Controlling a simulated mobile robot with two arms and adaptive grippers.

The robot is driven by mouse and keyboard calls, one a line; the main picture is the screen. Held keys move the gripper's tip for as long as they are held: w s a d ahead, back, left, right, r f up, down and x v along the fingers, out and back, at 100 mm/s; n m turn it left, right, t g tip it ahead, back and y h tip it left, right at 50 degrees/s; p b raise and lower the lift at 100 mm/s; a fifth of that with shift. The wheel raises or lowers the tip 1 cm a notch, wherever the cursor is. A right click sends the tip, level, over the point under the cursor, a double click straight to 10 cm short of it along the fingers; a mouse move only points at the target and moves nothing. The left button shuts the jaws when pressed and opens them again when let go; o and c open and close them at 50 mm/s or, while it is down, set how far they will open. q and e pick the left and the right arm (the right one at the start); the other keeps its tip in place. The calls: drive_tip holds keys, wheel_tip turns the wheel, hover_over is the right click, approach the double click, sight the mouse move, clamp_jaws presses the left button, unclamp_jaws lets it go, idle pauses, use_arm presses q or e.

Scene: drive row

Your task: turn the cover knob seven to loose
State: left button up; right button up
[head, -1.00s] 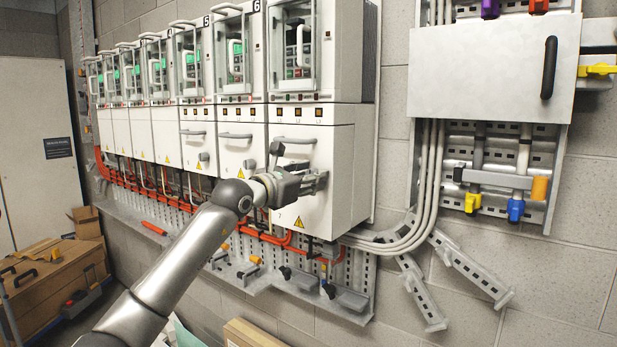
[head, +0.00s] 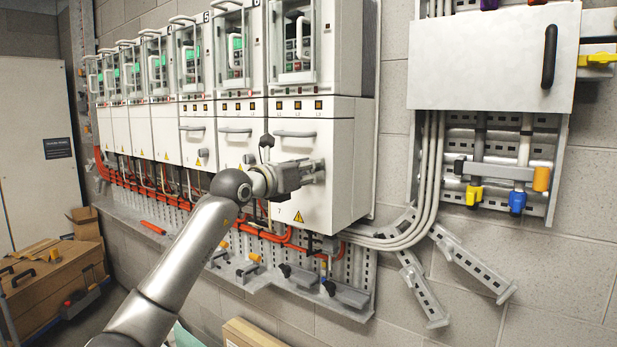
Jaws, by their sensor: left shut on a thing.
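The white cover seven (head: 340,190) is the lower front of the nearest cabinet in the head view, marked with a 7 and a yellow warning triangle. It looks closed, with a grey bar handle (head: 295,134) across its upper part. My left gripper (head: 317,170) is at the cover's face below that handle, coming in from the left. Its fingers are shut on the cover knob, which they hide. The knob's angle cannot be seen. My right gripper is not in view.
Similar cabinets run away to the left, with a grey knob (head: 249,158) bare on the neighbouring cover. A perforated grey tray (head: 230,268) juts out below. A grey panel (head: 490,60) hangs at right. A wooden crate (head: 50,285) stands at lower left.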

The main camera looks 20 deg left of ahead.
use_arm(q)
drive_tip(key=n+b, duration=0.1)
drive_tip(key=n, duration=1.1)
drive_tip(key=shift+r, duration=0.15)
drive_tip(key=shift+n, duration=0.3)
drive_tip(key=o, duration=1)
drive_tip(key=v, duration=1.2)
